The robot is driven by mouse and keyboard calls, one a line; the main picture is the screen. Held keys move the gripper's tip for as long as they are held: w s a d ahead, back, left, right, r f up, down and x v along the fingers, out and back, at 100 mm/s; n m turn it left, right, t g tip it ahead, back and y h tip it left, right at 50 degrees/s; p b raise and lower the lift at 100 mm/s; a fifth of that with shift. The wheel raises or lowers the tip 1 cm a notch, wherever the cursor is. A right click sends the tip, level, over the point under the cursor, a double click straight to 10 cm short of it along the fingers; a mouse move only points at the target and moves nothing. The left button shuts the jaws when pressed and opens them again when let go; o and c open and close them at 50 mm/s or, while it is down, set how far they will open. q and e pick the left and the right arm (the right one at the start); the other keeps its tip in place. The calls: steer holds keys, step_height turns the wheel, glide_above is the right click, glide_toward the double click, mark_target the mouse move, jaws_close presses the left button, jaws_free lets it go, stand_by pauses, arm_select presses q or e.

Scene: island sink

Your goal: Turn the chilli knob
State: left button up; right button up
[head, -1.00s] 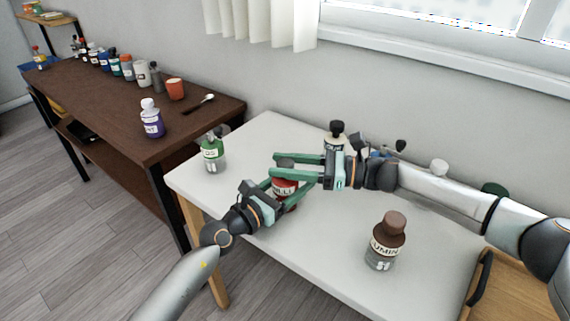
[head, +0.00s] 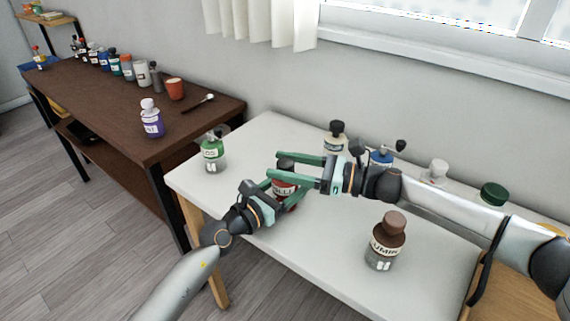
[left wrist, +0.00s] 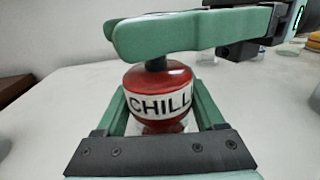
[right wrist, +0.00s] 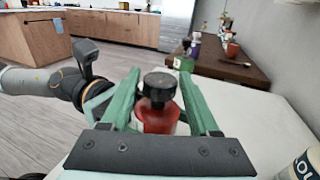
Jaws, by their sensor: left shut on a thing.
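The red chilli bottle (left wrist: 160,95) stands on the white table, with a white CHILLI label and a dark knob on top. In the head view the bottle (head: 284,190) is partly hidden by both grippers. My left gripper (head: 283,188) is shut on the bottle's body, one finger on each side. My right gripper (head: 298,166) is at the height of the knob. In the right wrist view its fingers lie apart on either side of the black knob (right wrist: 159,86), with a gap showing near the knob. In the left wrist view its green fingers cross above the bottle.
A brown-capped cumin bottle (head: 385,245) stands at the front right of the white table (head: 330,255). A green bottle (head: 213,153) stands at the left corner. Several bottles line the back. A dark brown table (head: 90,95) holds more bottles and a cup.

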steer(key=shift+o, duration=1)
steer(key=v, duration=1.2)
steer(key=shift+r, duration=0.1)
